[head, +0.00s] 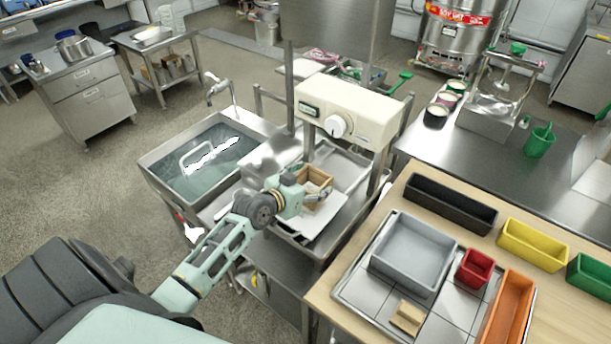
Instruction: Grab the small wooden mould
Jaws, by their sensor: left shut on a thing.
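A small open wooden mould (316,174), square and light brown, sits in the metal pan under the cream-coloured machine head. My left gripper (318,194) is at its near side, shut on its wall. The gripper and wrist hide part of the mould's near left side. I cannot tell whether the mould is lifted off the surface under it. My right gripper is not in view.
A water-filled sink (160,178) lies left of the machine (345,110), whose posts and head stand close around the mould. On the right, a wooden table (397,200) holds a grey bin (413,255), coloured bins and a small wooden piece (407,317).

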